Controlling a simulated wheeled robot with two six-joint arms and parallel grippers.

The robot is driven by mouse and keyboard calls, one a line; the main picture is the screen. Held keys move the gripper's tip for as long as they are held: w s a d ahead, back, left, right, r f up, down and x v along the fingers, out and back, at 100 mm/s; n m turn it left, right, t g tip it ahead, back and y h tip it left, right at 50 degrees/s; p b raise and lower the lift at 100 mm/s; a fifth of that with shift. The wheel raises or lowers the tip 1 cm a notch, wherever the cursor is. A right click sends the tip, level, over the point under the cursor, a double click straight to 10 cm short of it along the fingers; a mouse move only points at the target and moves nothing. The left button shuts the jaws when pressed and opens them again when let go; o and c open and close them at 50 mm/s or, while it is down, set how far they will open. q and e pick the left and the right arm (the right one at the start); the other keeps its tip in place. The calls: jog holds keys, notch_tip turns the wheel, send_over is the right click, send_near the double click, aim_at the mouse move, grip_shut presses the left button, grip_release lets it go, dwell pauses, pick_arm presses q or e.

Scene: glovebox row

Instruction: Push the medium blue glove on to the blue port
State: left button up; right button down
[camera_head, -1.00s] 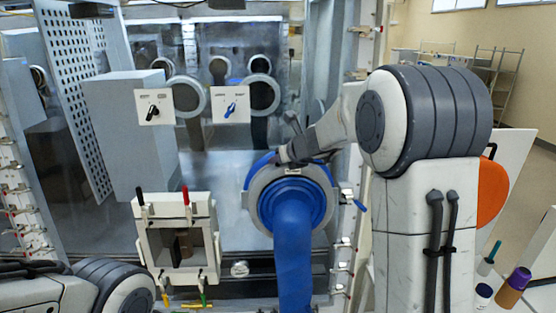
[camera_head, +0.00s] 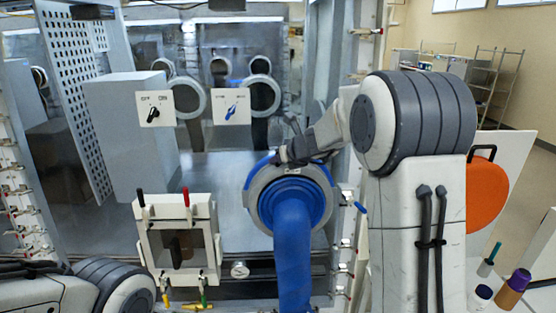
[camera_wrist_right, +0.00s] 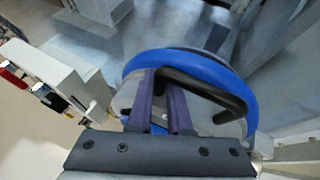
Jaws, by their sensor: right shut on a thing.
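The blue glove (camera_head: 293,262) hangs from the round grey port ring (camera_head: 324,186) at the right of the glovebox front, its sleeve drooping down. A blue rim (camera_head: 258,170) shows along the ring's upper left edge.
A white framed hatch (camera_head: 150,240) with red and black handles stands left of the port. A blue-handled latch (camera_head: 359,207) sits right of the ring. An orange disc (camera_head: 487,195) and small containers (camera_head: 513,288) are at far right.

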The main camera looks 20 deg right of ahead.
jog(key=shift+w+r, duration=0.1)
jog(key=c, duration=0.8)
grip_release()
jog(key=shift+o, duration=0.2)
jog(key=shift+d, duration=0.1)
jog(key=v, duration=1)
jog(key=s+a+f+n+g+y+b, duration=0.2)
jog(key=s+a+f+n+g+b, duration=0.15)
jog(key=s+a+f+n, duration=0.5)
jog(key=s+a+f+n+g+y+b, duration=0.15)
jog(key=s+a+f+n+g, duration=0.35)
jog(key=s+a+n, duration=0.65)
jog(key=s+f+n+g+h+b, duration=0.1)
jog(key=s+f+n+h+b, duration=0.1)
jog(key=s+f+n, duration=0.4)
jog(key=s+a+f+n+g+h+b, duration=0.1)
jog(key=s+f+n, duration=0.6)
jog(key=n, duration=0.9)
jog(key=s+h+b, duration=0.1)
jog(key=s+b, duration=0.1)
jog(key=shift+s+a+g, duration=0.25)
jog(key=shift+s+g, duration=0.1)
